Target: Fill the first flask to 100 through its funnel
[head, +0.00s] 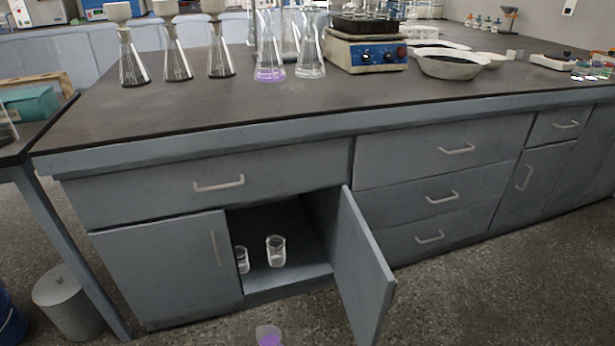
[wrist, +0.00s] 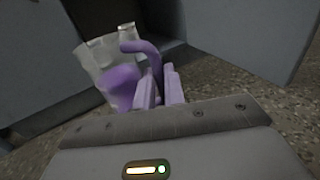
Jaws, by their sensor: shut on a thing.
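Three conical flasks with pale funnels stand in a row on the bench at the left in the head view: the leftmost flask (head: 132,70), the middle flask (head: 177,66) and the right flask (head: 220,64). Each has a dark layer at its bottom. My gripper (wrist: 160,85) is shut on the purple handle (wrist: 150,52) of a clear jug (wrist: 95,55) with purple liquid inside. The jug also shows at the bottom edge of the head view (head: 268,336), low in front of the cabinet, far below the flasks. My gripper is not visible in the head view.
A flask with purple liquid (head: 270,70) and a clear flask (head: 310,65) stand beside a hotplate (head: 366,52). An open cabinet door (head: 362,270) sticks out. Inside the cabinet are two glass beakers (head: 276,252). The front left bench top is clear.

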